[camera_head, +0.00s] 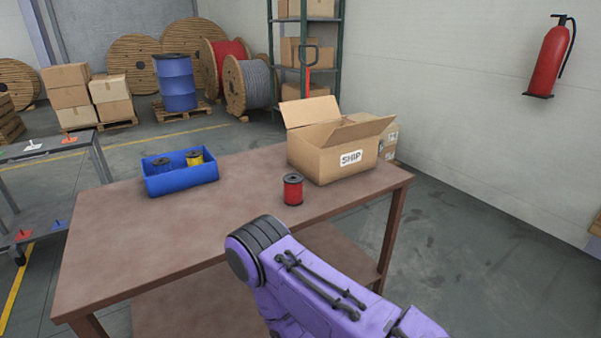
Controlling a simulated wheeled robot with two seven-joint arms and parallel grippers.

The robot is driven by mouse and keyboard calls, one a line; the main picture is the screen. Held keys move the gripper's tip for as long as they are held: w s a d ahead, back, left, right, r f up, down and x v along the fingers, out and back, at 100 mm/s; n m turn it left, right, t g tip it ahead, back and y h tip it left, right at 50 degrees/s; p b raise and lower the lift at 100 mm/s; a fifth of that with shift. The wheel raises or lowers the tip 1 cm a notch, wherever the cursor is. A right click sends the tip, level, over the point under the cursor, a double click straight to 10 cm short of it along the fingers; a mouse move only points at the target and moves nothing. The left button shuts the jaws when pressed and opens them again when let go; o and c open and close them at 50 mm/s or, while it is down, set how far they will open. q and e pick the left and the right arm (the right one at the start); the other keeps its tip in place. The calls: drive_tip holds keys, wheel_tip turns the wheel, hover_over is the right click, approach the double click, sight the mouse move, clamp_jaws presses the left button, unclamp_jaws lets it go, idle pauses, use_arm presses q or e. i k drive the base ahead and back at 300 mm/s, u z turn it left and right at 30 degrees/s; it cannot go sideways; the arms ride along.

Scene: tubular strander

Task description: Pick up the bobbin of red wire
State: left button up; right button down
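The bobbin of red wire (293,190) stands upright on the brown table (150,245), just in front of the open cardboard box. It has dark flanges at top and bottom. A purple arm of mine reaches in from the bottom right, and its dark rounded joint is in front of the table's near edge. No gripper shows in the head view, and nothing is seen touching the bobbin.
A blue bin (181,182) with a blue and a yellow bobbin stands on the table's left. The open box marked SHIP (335,155) is behind the red bobbin. The table's middle and front left are clear. A grey rack (60,150) stands at the left.

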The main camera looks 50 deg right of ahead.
sight(293, 182)
drive_tip(key=z, duration=1.1)
drive_tip(key=i, duration=0.25)
drive_tip(key=z, duration=1)
